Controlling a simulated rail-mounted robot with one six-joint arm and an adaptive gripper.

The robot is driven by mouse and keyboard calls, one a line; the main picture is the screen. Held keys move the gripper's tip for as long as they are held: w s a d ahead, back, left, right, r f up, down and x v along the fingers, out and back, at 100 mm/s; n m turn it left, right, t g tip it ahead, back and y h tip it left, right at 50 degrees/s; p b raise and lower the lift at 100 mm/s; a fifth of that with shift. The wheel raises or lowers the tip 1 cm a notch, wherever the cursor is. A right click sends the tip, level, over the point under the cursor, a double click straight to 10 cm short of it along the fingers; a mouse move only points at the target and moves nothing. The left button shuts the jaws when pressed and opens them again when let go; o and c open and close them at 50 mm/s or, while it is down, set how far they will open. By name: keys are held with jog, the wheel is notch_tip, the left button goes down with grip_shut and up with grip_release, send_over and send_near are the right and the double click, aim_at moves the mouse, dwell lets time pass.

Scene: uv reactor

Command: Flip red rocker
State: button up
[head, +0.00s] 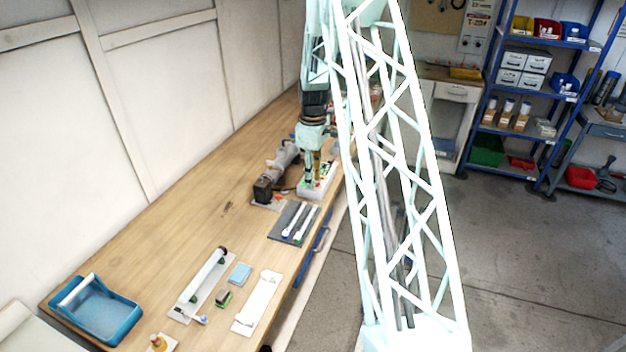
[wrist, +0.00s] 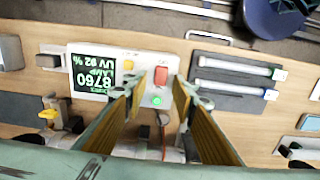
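The red rocker (wrist: 161,76) sits on a pale control box (wrist: 118,58) in the upper middle of the wrist view. A lit green button (wrist: 157,100) is just below the rocker in the picture, and a yellow button (wrist: 128,64) is to its left. A green display (wrist: 92,74) reads UV 92 % and 8760. My gripper (wrist: 158,86) is open, with one yellow-padded finger on each side of the rocker in the picture. Nothing is between the fingers. In the head view my gripper (head: 312,172) points down over the box (head: 320,188); contact cannot be told.
A dark mat with two white tubes (head: 296,222) lies nearer on the wooden bench (head: 205,205). A blue tray (head: 100,322) is at the bench's near end. The left middle of the bench is clear.

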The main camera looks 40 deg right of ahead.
jog(key=shift+f, duration=0.2)
jog(key=shift+c, duration=0.2)
jog(key=c, duration=0.8)
jog(key=shift+s+f+t+y+b, duration=0.1)
jog(key=shift+s+t+y+b, duration=0.25)
jog(key=shift+b, duration=0.6)
jog(key=shift+t+y+b, duration=0.15)
jog(key=shift+t+b, duration=0.3)
jog(key=shift+b, duration=0.5)
jog(key=shift+s+d+f+t+y+b, duration=0.15)
jog(key=shift+t+b, duration=0.25)
jog(key=shift+b, duration=1.5)
jog(key=shift+s+r+t+y+b, duration=0.15)
jog(key=shift+t+y+b, duration=0.2)
jog(key=shift+b, duration=1.55)
jog(key=shift+t+b, duration=0.45)
jog(key=shift+b, duration=0.9)
